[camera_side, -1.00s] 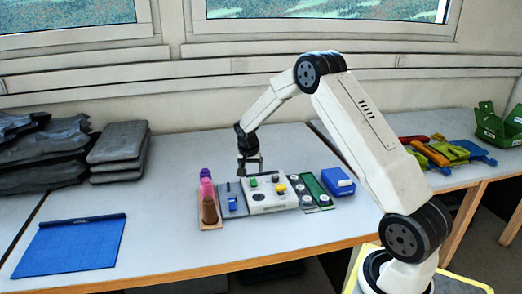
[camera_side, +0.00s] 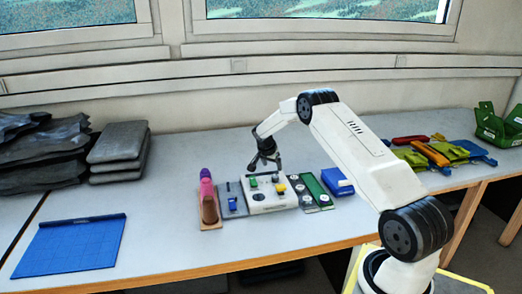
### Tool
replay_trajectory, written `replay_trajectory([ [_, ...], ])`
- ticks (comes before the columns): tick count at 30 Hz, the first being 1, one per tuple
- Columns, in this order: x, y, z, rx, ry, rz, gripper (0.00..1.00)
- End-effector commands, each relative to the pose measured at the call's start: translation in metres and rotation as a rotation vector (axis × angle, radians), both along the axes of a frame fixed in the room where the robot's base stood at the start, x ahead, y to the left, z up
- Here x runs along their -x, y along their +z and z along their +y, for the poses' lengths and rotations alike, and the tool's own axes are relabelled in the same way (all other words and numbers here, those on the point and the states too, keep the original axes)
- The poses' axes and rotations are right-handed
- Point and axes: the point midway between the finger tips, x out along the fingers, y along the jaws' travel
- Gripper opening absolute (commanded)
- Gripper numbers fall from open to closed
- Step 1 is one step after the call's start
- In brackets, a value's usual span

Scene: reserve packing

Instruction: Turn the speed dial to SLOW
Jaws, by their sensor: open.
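A white control panel (camera_side: 270,206) stands on the table with small green (camera_side: 253,182) and yellow (camera_side: 281,188) controls on it. Right of it are round pale knobs (camera_side: 307,200) on a dark strip and another (camera_side: 325,199) on a green board (camera_side: 312,183). I cannot read any label, so I cannot tell which of these is the speed dial or where it points. My gripper (camera_side: 265,166) is open and empty, above the back edge of the white panel. It appears apart from all the controls.
A grey panel with a blue switch (camera_side: 233,203) and a wooden stand with pink and brown items (camera_side: 207,191) are on the left. A blue box (camera_side: 338,181) is on the right. A blue mat (camera_side: 70,247) lies at front left, grey pads (camera_side: 119,148) behind it.

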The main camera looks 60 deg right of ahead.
Motion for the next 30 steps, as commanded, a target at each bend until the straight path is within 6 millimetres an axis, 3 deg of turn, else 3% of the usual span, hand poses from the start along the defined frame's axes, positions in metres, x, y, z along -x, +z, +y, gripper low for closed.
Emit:
replay_trajectory([
  [18,0.000,-0.053,-0.021,-0.002,0.002,0.001,0.81],
  [30,0.000,-0.068,-0.028,-0.002,0.002,0.000,0.81],
])
